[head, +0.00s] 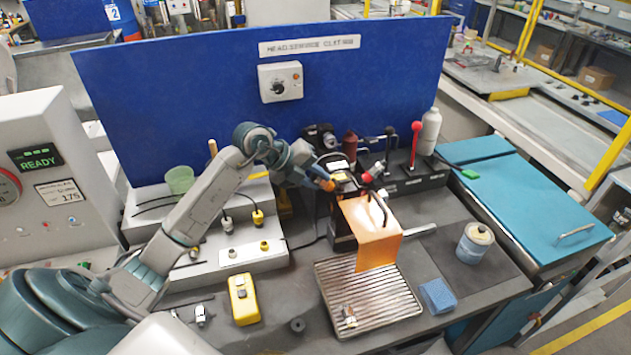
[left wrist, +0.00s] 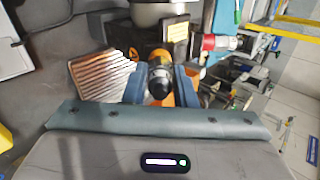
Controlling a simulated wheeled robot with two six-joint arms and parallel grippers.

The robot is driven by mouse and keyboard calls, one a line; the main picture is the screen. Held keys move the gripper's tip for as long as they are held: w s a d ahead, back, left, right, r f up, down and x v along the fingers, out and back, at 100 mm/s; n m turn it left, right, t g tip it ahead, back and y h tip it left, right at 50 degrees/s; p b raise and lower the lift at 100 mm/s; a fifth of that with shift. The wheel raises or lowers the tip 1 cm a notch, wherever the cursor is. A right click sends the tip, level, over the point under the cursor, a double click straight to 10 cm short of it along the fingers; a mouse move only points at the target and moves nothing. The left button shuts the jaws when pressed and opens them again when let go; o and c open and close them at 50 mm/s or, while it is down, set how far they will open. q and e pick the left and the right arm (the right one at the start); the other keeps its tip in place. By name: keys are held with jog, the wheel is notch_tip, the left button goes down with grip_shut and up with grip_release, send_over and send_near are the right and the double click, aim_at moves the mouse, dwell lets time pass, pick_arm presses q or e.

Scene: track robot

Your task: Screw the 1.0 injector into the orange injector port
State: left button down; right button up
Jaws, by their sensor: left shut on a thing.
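My left gripper (head: 325,183) reaches across to the upper left of the service unit with the orange front panel (head: 372,232). In the left wrist view its fingers (left wrist: 160,88) are shut on a small dark, round-ended part with an orange section (left wrist: 160,84), which I take to be the injector. No size marking on it is readable. The fingers hide most of it in the head view. The injector port is hidden or too small to make out, so I cannot tell whether the part touches it. My right gripper is not in view.
A ribbed metal tray (head: 368,300) lies before the unit. The stepped grey rack (head: 190,268) holds small fittings, and a yellow device (head: 243,298) stands before it. A red-knobbed lever (head: 415,140), a can (head: 474,243) and a blue sponge (head: 437,296) are on the right.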

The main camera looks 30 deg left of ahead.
pick_arm(q)
jog(key=shift+f+m+b, duration=0.1)
jog(key=shift+m+b, duration=2.9)
jog(key=shift+b, duration=0.2)
jog(key=m+b, duration=0.4)
jog(key=shift+m, duration=0.5)
